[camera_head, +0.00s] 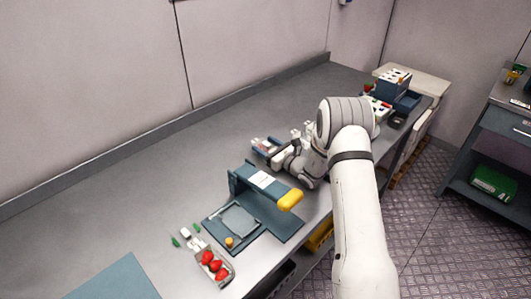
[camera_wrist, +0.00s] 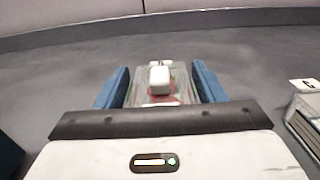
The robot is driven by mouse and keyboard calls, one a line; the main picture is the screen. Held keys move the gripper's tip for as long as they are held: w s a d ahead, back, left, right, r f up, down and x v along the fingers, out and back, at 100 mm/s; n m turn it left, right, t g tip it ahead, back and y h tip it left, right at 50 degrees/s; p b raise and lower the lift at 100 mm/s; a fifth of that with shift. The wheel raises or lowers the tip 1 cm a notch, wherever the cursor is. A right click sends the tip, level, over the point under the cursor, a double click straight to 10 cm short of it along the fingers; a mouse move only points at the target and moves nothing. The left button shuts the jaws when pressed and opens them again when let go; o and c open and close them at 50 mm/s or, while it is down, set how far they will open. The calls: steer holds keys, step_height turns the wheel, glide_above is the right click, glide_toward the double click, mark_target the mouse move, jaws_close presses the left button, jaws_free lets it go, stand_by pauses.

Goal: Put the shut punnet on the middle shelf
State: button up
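The shut punnet (camera_wrist: 143,92) is clear, with something red inside and a white piece on top. In the wrist view it lies between the two blue fingers of my gripper (camera_wrist: 161,84). The fingers run close along both its sides; whether they press on it is unclear. In the head view my gripper (camera_head: 267,147) is low over the far part of the bench, with the punnet mostly hidden. I cannot tell whether the punnet touches the bench. A grey shelf rack (camera_head: 489,117) stands at the right, cut off by the picture edge; which level is the middle shelf is unclear.
An open punnet of strawberries (camera_head: 229,279) sits on the near bench (camera_head: 110,218). A blue-grey fixture with a yellow knob (camera_head: 291,200) stands beside my arm. A green crate (camera_head: 494,184) is low in the rack. Patterned floor lies between bench and rack.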

steer(key=c, duration=0.8)
steer(key=shift+r, duration=0.15)
